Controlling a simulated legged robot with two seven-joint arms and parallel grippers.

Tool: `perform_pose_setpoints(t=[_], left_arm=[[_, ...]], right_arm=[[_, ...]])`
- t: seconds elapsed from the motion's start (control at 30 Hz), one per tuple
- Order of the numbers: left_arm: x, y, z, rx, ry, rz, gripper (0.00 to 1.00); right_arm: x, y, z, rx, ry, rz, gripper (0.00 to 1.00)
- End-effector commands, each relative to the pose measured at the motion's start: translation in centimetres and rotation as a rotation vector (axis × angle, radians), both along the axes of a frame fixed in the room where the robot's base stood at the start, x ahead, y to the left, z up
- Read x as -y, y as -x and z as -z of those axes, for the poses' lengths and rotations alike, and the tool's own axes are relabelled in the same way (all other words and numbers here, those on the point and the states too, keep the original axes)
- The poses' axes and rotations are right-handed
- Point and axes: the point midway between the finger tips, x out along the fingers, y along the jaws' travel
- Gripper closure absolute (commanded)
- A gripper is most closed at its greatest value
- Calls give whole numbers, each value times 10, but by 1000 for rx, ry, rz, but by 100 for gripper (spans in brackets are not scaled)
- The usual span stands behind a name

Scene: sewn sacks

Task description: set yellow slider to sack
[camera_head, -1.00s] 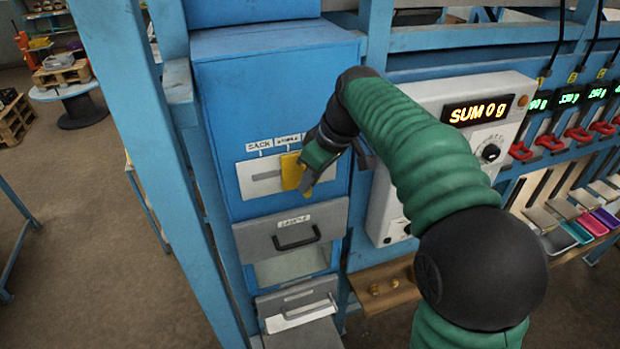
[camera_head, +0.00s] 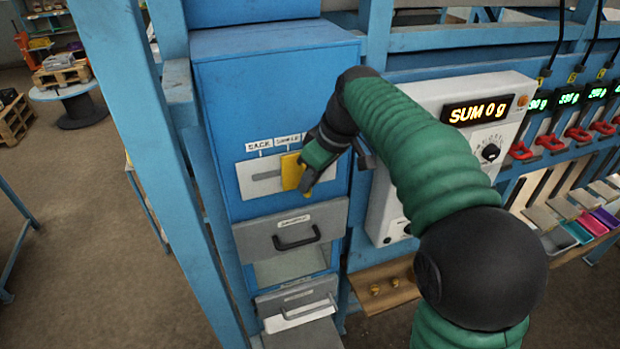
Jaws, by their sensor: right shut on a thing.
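The yellow slider (camera_head: 291,172) sits in the slot of a white plate (camera_head: 250,187) on the front of a blue cabinet (camera_head: 222,110). It stands toward the right part of the slot. The SACK label (camera_head: 259,146) is above the left part of the slot, with another label (camera_head: 287,140) to its right. My right gripper (camera_head: 305,182) is at the right side of the slider and is shut on it; its fingertips are partly hidden. My left gripper is not in view.
A grey drawer front with a dark handle (camera_head: 296,237) is below the slider plate, with a second grey drawer (camera_head: 297,298) lower. A scale panel (camera_head: 452,130) reading SUM 0 g is to the right. A blue post (camera_head: 150,170) stands left of the cabinet.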

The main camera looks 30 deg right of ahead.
Motion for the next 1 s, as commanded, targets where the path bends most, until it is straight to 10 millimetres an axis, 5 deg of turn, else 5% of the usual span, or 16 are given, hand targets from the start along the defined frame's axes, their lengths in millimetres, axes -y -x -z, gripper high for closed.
perform_pose_setpoints(t=[0.17, 0.5, 0.87, 0.9, 1.0], left_arm=[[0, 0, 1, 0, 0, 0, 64], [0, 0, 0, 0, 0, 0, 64], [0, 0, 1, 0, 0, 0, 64], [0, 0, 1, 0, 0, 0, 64], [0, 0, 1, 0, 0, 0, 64]], right_arm=[[-16, -7, -2, 10, 2, -3, 100], [-85, -23, -3, 10, 0, -1, 100], [-92, -24, -3, 12, 0, -1, 100], [-92, -24, -3, 12, 0, -1, 80], [-92, -24, -2, 9, 1, -1, 67]])
